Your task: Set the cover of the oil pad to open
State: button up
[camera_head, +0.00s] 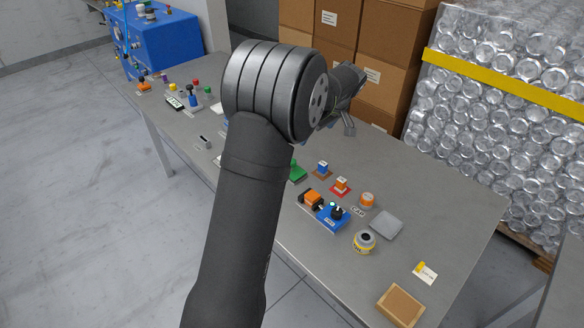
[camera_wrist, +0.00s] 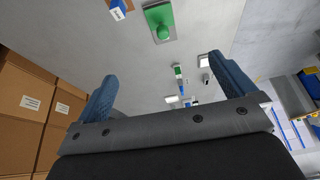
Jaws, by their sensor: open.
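My gripper (camera_wrist: 165,85) is open in the wrist view, its two blue fingers wide apart with nothing between them. In the head view it (camera_head: 348,118) is over the far side of the table, partly behind my arm. I cannot tell which item is the oil pad, as the labels are too small to read. A green pad with a raised knob (camera_head: 298,172) is partly behind my arm; it also shows at the top of the wrist view (camera_wrist: 160,22). A blue block (camera_head: 322,168) stands beside it. No cover can be clearly made out.
Orange blocks (camera_head: 341,185), a blue base with a black knob (camera_head: 332,216), a grey pad (camera_head: 386,225), a yellow-banded round item (camera_head: 364,242) and a wooden box (camera_head: 401,304) are on the table. Cardboard boxes (camera_head: 320,40) stand behind. My arm hides the table's middle.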

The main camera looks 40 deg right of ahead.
jog(key=shift+s+r, duration=0.1)
jog(key=shift+r, duration=0.15)
jog(key=shift+c, duration=0.2)
